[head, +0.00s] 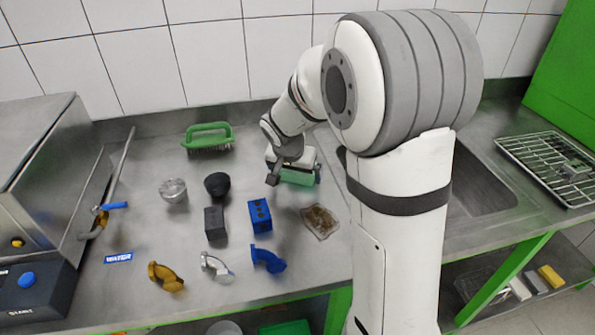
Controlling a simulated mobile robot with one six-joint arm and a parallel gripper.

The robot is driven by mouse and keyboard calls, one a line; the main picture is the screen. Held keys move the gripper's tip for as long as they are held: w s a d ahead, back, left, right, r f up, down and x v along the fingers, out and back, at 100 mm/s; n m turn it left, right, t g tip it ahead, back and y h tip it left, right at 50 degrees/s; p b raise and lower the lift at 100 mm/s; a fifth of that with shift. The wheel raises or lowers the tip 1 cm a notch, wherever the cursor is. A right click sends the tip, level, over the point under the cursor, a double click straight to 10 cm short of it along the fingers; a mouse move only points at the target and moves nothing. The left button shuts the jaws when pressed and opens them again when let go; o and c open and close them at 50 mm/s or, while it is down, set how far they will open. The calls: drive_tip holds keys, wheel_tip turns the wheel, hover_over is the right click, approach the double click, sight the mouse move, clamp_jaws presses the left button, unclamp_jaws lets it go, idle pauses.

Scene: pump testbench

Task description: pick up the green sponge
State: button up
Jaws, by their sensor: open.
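A green block (299,175) that looks like the sponge lies on the steel worktop, left of the sink. My arm partly covers it from above. My gripper (295,179) is open and low over the block, with one dark finger at its left side and the other seemingly near its right end. I cannot tell whether the fingers touch it. A paler green patch shows just in front of it, and I cannot tell whether that is part of the same thing.
Pump parts, including a blue block (259,215) and a black block (215,223), lie left and in front. A brownish clear packet (320,221) is close in front. The sink (482,187) and wire rack (548,160) are right.

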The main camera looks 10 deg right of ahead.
drive_tip(key=shift+c, duration=0.4)
drive_tip(key=c, duration=0.8)
drive_tip(key=shift+r, duration=0.15)
drive_tip(key=shift+r, duration=0.55)
wheel_tip(320, 180, up, 6)
drive_tip(key=s+a, duration=0.3)
drive_tip(key=s, duration=0.2)
drive_tip(key=s+a+b, duration=0.1)
drive_tip(key=s+a, duration=0.2)
drive_tip(key=s, duration=0.2)
drive_tip(key=s+a+b, duration=0.1)
drive_tip(key=s+a, duration=0.2)
drive_tip(key=s, duration=0.2)
drive_tip(key=shift+s+a+f, duration=0.1)
drive_tip(key=shift+s+f, duration=0.05)
drive_tip(key=shift+s, duration=0.1)
drive_tip(key=o, duration=0.4)
drive_tip(key=shift+c, duration=1.2)
